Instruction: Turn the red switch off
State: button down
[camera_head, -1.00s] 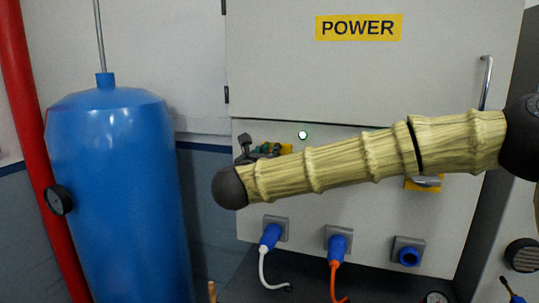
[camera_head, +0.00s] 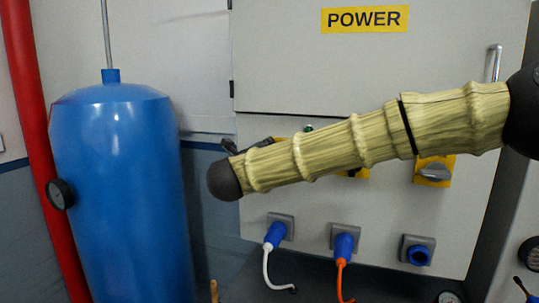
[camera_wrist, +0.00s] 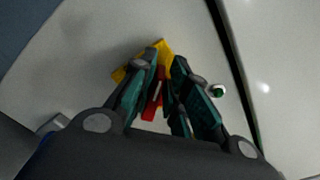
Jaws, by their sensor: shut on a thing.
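The red switch (camera_wrist: 150,112) sits on a yellow plate (camera_wrist: 121,74) on the cabinet front. In the wrist view, my gripper (camera_wrist: 168,62) has its dark green fingers closed around the switch, with red showing between and just below them. Part of the switch is hidden by the fingers. In the head view my arm covers the switch, and only a dark part of my gripper (camera_head: 232,147) shows above the arm.
A green light (camera_head: 309,127) is near the switch. A grey rotary switch on a yellow plate (camera_head: 434,171) is to the right. Blue plugs (camera_head: 275,235) with cables (camera_head: 340,275) are below. A blue tank (camera_head: 118,190) and red pipe (camera_head: 28,110) stand left.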

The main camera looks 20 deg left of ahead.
jog(key=shift+a+f+n, duration=0.2)
jog(key=shift+f+n, duration=0.25)
jog(key=shift+n, duration=1.2)
jog(key=shift+a+f+n, duration=0.2)
jog(key=shift+f+n, duration=0.2)
jog(key=shift+n, duration=1.3)
jog(key=shift+a+f+n, duration=0.2)
jog(key=shift+f+n, duration=0.25)
jog(key=shift+n, duration=1.2)
jog(key=shift+f, duration=0.1)
jog(key=c, duration=1.4)
grip_release()
jog(key=shift+s, duration=0.1)
jog(key=s, duration=1.2)
jog(key=shift+a, duration=0.2)
